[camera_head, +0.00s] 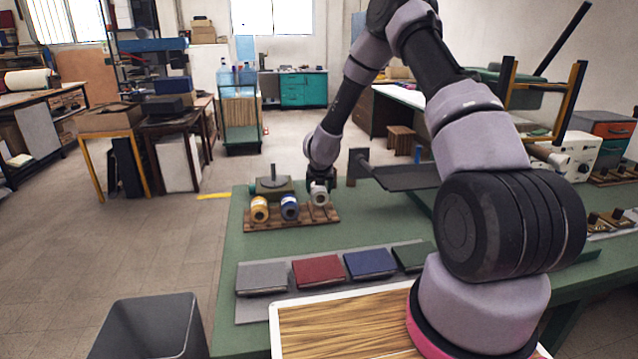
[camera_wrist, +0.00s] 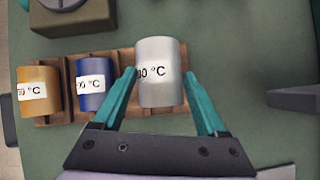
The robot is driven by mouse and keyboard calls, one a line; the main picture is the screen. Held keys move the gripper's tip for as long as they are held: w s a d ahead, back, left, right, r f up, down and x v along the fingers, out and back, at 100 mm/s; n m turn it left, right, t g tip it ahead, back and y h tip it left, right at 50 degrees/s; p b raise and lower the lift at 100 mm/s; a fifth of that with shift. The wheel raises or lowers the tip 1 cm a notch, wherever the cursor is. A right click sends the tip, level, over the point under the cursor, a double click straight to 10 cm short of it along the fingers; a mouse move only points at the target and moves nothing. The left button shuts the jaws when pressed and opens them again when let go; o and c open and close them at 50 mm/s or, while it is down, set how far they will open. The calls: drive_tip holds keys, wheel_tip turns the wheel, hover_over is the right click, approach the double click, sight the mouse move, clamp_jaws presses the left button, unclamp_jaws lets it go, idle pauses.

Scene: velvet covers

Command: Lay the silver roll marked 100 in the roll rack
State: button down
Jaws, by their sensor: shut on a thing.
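My gripper (camera_wrist: 158,76) is shut on the silver roll (camera_wrist: 157,92), with one teal finger on each side of it. The roll's white label shows the end of a number and "°C"; its first digits are partly hidden by the left finger. The silver roll (camera_head: 320,198) is over the right end of the wooden roll rack (camera_head: 290,222), also seen in the wrist view (camera_wrist: 125,56). It looks larger and slightly higher than the other rolls. I cannot tell whether it touches the rack. My gripper (camera_head: 320,184) comes down on it from above.
A gold roll (camera_head: 260,209) and a blue roll (camera_head: 290,207) lie in the rack to the left. A block with a grey top (camera_head: 272,186) stands behind, and a dark plate (camera_head: 398,177) is to the right. Grey, red, blue and green covered blocks (camera_head: 318,271) lie in front.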

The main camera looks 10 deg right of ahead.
drive_tip(key=shift+f, duration=1.9)
unclamp_jaws()
